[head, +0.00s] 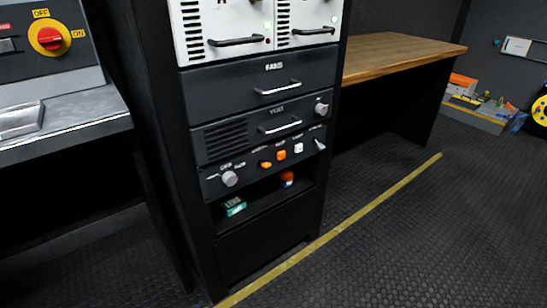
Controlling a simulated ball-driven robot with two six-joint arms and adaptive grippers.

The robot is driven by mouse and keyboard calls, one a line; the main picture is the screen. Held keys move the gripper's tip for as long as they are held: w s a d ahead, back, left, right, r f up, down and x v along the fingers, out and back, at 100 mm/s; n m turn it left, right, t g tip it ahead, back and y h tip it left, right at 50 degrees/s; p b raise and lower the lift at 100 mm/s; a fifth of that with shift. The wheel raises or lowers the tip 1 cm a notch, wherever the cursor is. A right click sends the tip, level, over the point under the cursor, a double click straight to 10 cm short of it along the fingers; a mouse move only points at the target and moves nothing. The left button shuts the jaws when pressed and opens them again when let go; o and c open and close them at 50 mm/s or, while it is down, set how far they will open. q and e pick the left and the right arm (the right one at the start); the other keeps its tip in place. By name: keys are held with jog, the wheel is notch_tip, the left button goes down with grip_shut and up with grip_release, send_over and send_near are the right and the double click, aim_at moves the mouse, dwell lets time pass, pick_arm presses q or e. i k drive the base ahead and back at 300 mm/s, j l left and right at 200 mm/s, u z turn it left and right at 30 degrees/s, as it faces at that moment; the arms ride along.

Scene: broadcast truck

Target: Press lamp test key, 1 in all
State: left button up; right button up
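A dark control panel (250,177) sits low in the black rack. It carries a grey round knob (229,179) at its left, an orange control (265,164), a square orange key (281,155), a white key (298,148) and a light lever or switch (320,145) at its right. Small labels stand above them, too small to read, so I cannot tell which is the lamp test key. Neither of my grippers is in view.
Above the panel are a vented unit with a knob (321,109), a drawer (262,84) and white units (257,27). An open shelf below holds a green box (234,206) and an orange-and-white item (287,178). A wooden desk (395,55) stands right; floor ahead is clear.

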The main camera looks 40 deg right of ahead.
aim_at(299, 147)
jog(key=z, duration=1.3)
